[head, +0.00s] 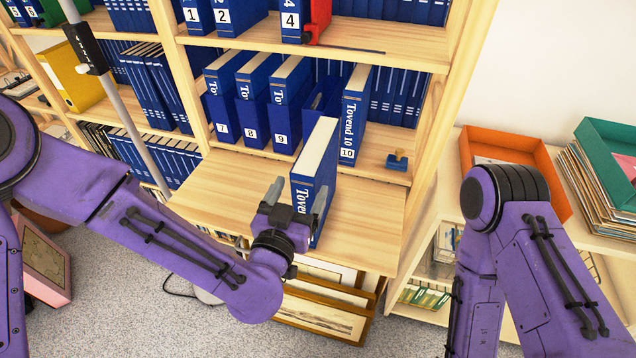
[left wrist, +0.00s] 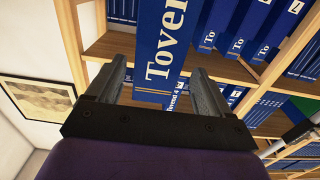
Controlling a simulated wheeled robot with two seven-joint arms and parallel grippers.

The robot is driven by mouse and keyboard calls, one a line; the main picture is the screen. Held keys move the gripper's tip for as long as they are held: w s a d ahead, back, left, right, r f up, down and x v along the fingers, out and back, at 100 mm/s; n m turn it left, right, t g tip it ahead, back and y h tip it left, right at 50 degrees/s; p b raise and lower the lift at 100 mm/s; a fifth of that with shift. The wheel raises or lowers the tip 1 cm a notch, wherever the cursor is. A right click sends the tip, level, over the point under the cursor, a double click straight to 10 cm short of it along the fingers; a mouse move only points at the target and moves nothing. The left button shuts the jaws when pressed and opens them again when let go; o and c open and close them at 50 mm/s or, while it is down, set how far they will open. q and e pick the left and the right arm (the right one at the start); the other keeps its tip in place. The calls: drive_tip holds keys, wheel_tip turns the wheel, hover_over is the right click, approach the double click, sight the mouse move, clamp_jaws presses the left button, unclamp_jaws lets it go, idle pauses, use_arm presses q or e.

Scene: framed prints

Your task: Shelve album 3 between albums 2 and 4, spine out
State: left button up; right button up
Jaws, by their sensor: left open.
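A blue album with white page edges (head: 314,165) stands upright on the pull-out board, its "Tovend" spine toward me; its number is hidden, so I cannot confirm it is album 3. My left gripper (head: 297,191) is open, with one finger on each side of the spine; contact cannot be told. The album (left wrist: 165,45) also shows between the fingers in the left wrist view. On the upper shelf, album 2 (head: 228,17) and album 4 (head: 291,20) stand apart with a gap between them. My right arm shows, but its gripper does not.
A red bookend (head: 318,20) stands against album 4. Albums 7, 8, 9 and 10 (head: 352,115) stand on the shelf behind the board (head: 365,222). A small blue stamp-like object (head: 397,161) lies to their right. An orange tray (head: 500,146) is at right.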

use_arm(q)
drive_tip(key=x, duration=0.2)
drive_tip(key=p+x, duration=0.1)
drive_tip(key=x, duration=0.1)
drive_tip(key=f+p+x, duration=0.1)
drive_tip(key=x, duration=0.1)
drive_tip(key=shift+w+d, duration=0.2)
drive_tip(key=shift+r, duration=0.15)
clamp_jaws()
